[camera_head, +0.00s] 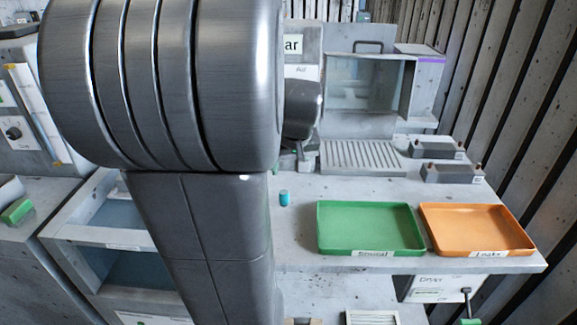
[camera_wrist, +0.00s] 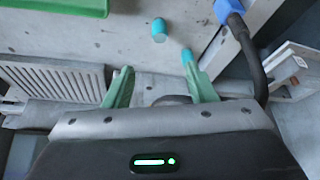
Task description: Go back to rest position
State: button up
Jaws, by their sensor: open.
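My gripper (camera_wrist: 156,64) shows in the wrist view with two green fingers spread apart and nothing between them. It is over the bench (camera_head: 300,235). A small teal cylinder (camera_wrist: 159,30) stands on the bench beyond the fingers, apart from them; the head view also shows it (camera_head: 284,198). Another teal piece (camera_wrist: 187,56) shows at the right fingertip; I cannot tell whether it touches. In the head view my own arm fills the left centre and hides most of the gripper.
A green tray (camera_head: 365,249) and an orange tray (camera_head: 478,249) lie on the bench's right side, both empty. Behind them are a slatted grille (camera_head: 364,157) and a glass-fronted box (camera_head: 365,82). In the wrist view a blue-ended cable (camera_wrist: 232,14) runs close by on the right.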

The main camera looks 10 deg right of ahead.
aim_at(284, 191)
jog(key=x, duration=1.3)
jog(key=shift+w+f, duration=0.2)
jog(key=shift+f, duration=0.1)
jog(key=shift+r, duration=0.1)
